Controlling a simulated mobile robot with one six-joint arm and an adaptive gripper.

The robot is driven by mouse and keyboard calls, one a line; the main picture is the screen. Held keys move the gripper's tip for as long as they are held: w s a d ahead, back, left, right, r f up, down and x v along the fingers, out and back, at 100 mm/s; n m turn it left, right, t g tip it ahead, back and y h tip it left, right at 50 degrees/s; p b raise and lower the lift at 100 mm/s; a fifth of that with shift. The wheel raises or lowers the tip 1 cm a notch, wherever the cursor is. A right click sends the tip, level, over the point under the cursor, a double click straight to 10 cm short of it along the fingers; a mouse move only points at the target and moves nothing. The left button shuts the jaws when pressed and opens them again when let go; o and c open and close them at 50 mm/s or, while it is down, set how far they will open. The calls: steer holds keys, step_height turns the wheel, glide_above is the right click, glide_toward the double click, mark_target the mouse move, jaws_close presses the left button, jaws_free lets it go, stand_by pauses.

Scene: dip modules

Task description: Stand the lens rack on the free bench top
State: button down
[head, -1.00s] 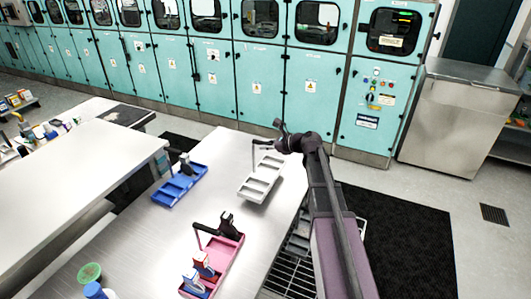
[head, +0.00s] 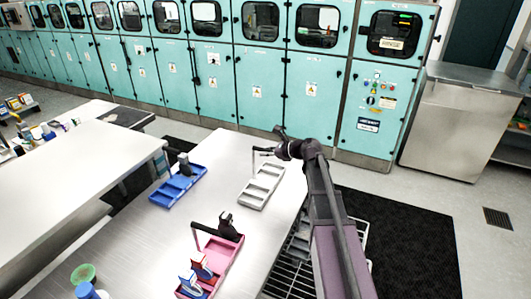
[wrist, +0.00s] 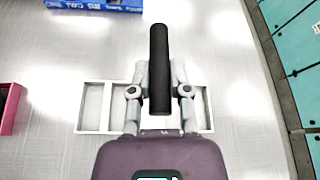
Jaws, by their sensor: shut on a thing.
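The lens rack (head: 259,186) is a pale grey tray with several compartments and a thin upright handle, at the far right of the bench top (head: 140,235). My gripper (head: 264,151) is above it, shut on its handle. In the wrist view, a black grip (wrist: 159,50) lies between the fingers of my gripper (wrist: 160,75). The rack's pale frame (wrist: 95,84) shows on both sides below; its middle is hidden by my gripper. The rack looks level and low over the bench; I cannot tell if it touches.
A blue rack (head: 165,198) stands left of the grey one. A pink rack (head: 226,258) with small boxes stands nearer. A green round thing (head: 83,273) and a blue-topped bottle (head: 85,290) are at the near left. Bare bench lies between them.

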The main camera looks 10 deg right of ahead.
steer(key=shift+f, duration=0.1)
steer(key=c, duration=0.6)
jaws_free()
steer(key=shift+r, duration=0.2)
steer(key=p+v, duration=0.4)
steer(key=v, duration=0.8)
steer(key=shift+d+p, duration=0.1)
steer(key=shift+p, duration=0.2)
steer(key=shift+f, duration=0.1)
